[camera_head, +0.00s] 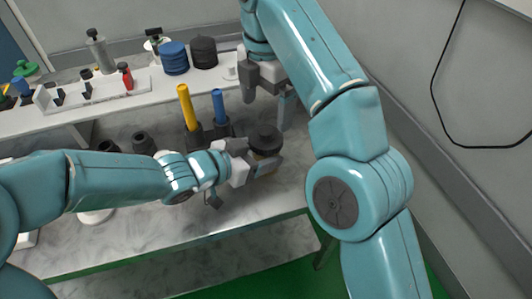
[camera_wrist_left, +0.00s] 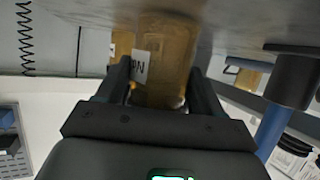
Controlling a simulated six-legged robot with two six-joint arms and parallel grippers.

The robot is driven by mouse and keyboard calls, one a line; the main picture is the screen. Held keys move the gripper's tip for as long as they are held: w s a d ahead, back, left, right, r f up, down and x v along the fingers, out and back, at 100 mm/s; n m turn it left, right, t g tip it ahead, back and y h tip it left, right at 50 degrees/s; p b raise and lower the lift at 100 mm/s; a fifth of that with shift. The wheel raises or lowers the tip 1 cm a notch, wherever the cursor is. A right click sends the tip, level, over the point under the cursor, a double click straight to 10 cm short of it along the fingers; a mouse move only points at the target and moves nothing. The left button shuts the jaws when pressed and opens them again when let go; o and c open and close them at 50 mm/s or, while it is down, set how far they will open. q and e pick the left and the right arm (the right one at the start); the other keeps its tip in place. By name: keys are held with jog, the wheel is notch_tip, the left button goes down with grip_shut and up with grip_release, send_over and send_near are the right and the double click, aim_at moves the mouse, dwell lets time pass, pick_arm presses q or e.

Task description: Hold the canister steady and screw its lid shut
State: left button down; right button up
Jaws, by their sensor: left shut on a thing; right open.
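The canister (camera_wrist_left: 165,60) is amber and see-through with a white label, and it fills the middle of the left wrist view. My left gripper (camera_wrist_left: 160,72) is shut on it, one dark finger on each side. In the head view my left gripper (camera_head: 257,167) hides most of the canister's body. The black round lid (camera_head: 265,137) is on top of the canister; I cannot tell how tightly it sits. My right gripper (camera_head: 269,98) is open and empty, a little above and behind the lid, its fingers pointing down.
A yellow handle (camera_head: 187,106) and a blue handle (camera_head: 218,105) stand in dark holders just left of the canister. A raised white shelf (camera_head: 120,100) behind carries blue and black stacked discs (camera_head: 174,58) and several bottles. The grey marbled worktop (camera_head: 240,212) is clear in front.

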aim_at(266, 131)
dwell(0.3)
jog(key=shift+f, duration=3.95)
jog(key=c, duration=1.1)
jog(key=shift+o, duration=0.2)
jog(key=m, duration=0.3)
jog(key=o, duration=1.1)
jog(key=shift+r, duration=2.25)
jog(key=shift+c, duration=0.2)
